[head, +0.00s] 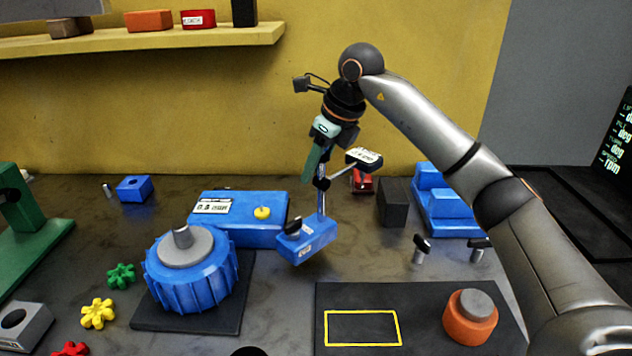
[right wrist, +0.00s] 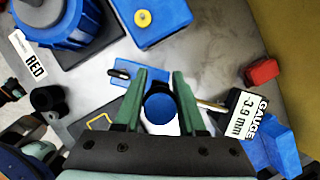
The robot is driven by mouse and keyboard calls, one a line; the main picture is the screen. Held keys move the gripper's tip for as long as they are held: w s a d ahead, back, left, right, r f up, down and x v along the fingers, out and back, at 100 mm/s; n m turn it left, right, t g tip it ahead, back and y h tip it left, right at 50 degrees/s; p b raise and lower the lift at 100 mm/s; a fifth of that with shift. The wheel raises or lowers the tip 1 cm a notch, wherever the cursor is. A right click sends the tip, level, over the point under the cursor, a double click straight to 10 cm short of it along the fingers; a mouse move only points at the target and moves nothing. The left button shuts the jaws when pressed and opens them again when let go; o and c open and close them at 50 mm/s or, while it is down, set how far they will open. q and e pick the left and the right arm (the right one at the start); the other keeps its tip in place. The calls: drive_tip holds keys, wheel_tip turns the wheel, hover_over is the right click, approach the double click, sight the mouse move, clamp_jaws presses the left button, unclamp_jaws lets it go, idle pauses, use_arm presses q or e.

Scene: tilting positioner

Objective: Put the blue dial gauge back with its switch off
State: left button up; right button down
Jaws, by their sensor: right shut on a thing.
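The blue dial gauge has a blue base (head: 310,243) with a black switch lever (head: 293,226) on top, a thin upright post and a side arm. Its readout (head: 364,158) sits at the end of that arm. In the right wrist view the gauge readout (right wrist: 244,114) shows -3.9 mm, and the black lever (right wrist: 120,73) lies beside the fingers. My right gripper (head: 318,168) is shut on the gauge's post from above. The fingers also show in the right wrist view (right wrist: 160,95). I cannot tell whether the base touches the table. My left gripper is not in view.
A blue ribbed positioner (head: 195,280) with a yellow button stands left of the gauge. A dark mat (head: 420,300) with a yellow outlined rectangle (head: 362,328) and an orange cylinder (head: 468,325) is at front right. Dark and blue blocks (head: 440,205) stand behind.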

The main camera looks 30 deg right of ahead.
sight(329, 154)
drive_tip(key=shift+w+d+f, duration=0.1)
drive_tip(key=shift+w+f, duration=0.1)
drive_tip(key=shift+f, duration=0.75)
drive_tip(key=shift+w+d+f, duration=0.1)
drive_tip(key=shift+w+f, duration=0.05)
drive_tip(key=shift+f, duration=0.8)
drive_tip(key=c, duration=0.5)
unclamp_jaws()
drive_tip(key=shift+f, duration=0.2)
drive_tip(key=shift+r, duration=0.1)
drive_tip(key=v, duration=1.1)
drive_tip(key=shift+r, duration=0.1)
drive_tip(key=shift+s+r, duration=0.2)
drive_tip(key=shift+r, duration=0.2)
